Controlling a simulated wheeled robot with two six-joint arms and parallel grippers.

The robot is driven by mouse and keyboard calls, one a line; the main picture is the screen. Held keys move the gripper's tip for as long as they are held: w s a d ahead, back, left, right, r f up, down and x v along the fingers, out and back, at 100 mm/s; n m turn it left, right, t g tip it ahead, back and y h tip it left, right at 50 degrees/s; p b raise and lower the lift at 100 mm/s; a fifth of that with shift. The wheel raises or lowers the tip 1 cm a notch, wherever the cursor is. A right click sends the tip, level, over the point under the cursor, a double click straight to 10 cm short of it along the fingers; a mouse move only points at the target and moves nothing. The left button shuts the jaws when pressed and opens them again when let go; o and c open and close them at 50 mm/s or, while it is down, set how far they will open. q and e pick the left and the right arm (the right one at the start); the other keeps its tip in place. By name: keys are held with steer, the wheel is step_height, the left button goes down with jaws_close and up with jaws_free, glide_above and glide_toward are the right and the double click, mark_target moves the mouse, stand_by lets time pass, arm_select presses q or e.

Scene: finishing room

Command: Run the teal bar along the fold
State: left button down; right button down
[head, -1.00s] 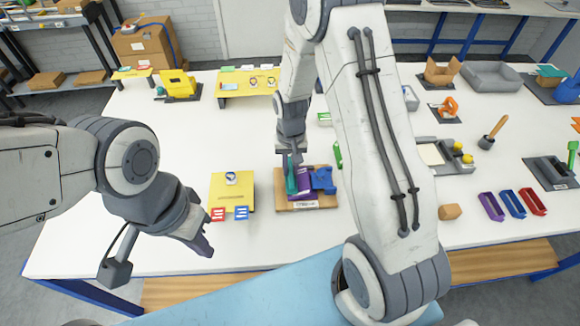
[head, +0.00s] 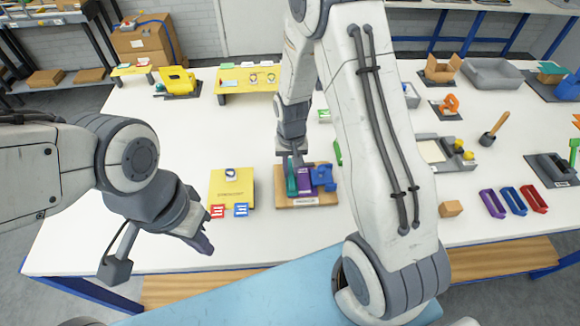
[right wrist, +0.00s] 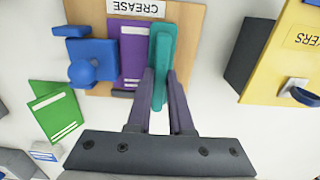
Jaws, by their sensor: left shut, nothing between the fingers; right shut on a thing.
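The teal bar (right wrist: 161,50) is between the fingers of my right gripper (right wrist: 160,78), which is shut on it. In the head view the teal bar (head: 291,183) is at the left part of the wooden board (head: 327,200) labelled CREASE. A purple card (right wrist: 132,45) with white lines lies on the board right beside the bar; I cannot tell whether they touch. A blue block with a round knob (right wrist: 90,60) sits on the card's other side. The fold line itself is not clear. My left gripper (head: 205,243) is shut and empty near the table's front edge.
A yellow board (head: 232,187) with red and blue tags in front is left of the wooden board. A green card (right wrist: 55,112) lies near the block. Purple, blue and red trays (head: 514,202) and a wooden block (head: 451,209) are at the right.

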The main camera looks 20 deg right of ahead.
mark_target(292, 181)
steer(key=shift+s, duration=0.15)
steer(key=shift+s+a+f, duration=0.1)
steer(key=shift+s+a, duration=0.05)
steer(key=shift+s, duration=0.25)
steer(key=shift+s+a, duration=0.15)
steer(key=shift+s, duration=0.4)
steer(key=shift+s, duration=0.1)
steer(key=shift+s+a, duration=0.1)
steer(key=shift+s, duration=0.15)
steer(key=shift+w, duration=0.45)
steer(key=shift+w+d+p, duration=0.2)
steer(key=shift+w+d, duration=0.1)
steer(key=shift+w, duration=0.45)
steer(key=shift+w+d+p, duration=0.2)
steer(key=shift+w+d, duration=0.05)
steer(key=shift+w, duration=0.5)
steer(key=shift+s, duration=0.15)
